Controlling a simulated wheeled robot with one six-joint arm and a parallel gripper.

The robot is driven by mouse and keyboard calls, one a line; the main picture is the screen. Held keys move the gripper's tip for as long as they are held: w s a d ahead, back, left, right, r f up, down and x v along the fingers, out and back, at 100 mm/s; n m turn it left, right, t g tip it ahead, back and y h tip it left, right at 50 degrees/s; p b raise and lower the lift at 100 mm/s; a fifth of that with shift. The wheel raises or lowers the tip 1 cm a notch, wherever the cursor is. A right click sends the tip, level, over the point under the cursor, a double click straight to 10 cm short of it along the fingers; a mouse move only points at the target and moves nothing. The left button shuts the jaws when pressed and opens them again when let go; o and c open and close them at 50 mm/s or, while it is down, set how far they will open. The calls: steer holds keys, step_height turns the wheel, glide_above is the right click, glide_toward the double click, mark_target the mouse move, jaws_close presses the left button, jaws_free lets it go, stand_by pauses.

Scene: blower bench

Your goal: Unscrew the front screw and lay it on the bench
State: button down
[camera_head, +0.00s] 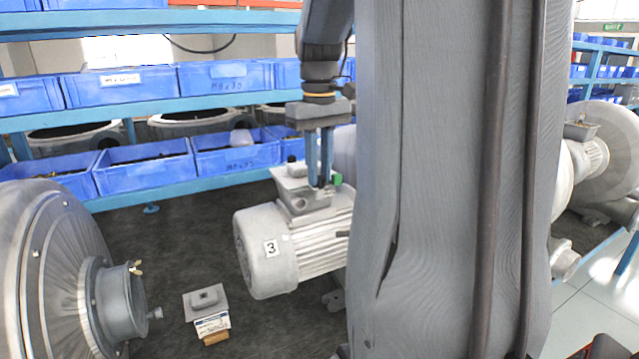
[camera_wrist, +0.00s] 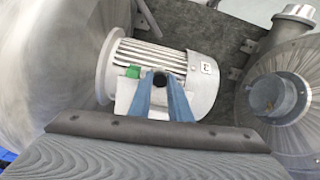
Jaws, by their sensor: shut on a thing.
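A grey motor (camera_head: 300,240) with a "3" label lies on the bench. Its terminal box (camera_head: 290,183) is on top, with a green part (camera_head: 337,179) at its right side. My gripper (camera_head: 319,184) points down at the box, its two blue fingers close together at the box top. In the wrist view the fingertips (camera_wrist: 160,82) are shut on a dark round piece, which I take as the front screw (camera_wrist: 159,78). Its lower part is hidden, so I cannot tell whether it is still in its hole.
A large grey blower (camera_head: 45,270) stands at the left. A small grey block on a plate (camera_head: 204,298) sits on the bench between it and the motor, by a labelled box (camera_head: 212,325). Blue bins (camera_head: 145,165) line the shelf behind. Dark bench surface (camera_head: 185,235) is clear left of the motor.

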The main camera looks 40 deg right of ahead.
steer(key=shift+w, duration=0.1)
steer(key=c, duration=1.9)
jaws_free()
steer(key=m, duration=1.8)
steer(key=shift+m, duration=0.3)
steer(key=m, duration=0.6)
steer(key=shift+m, duration=0.4)
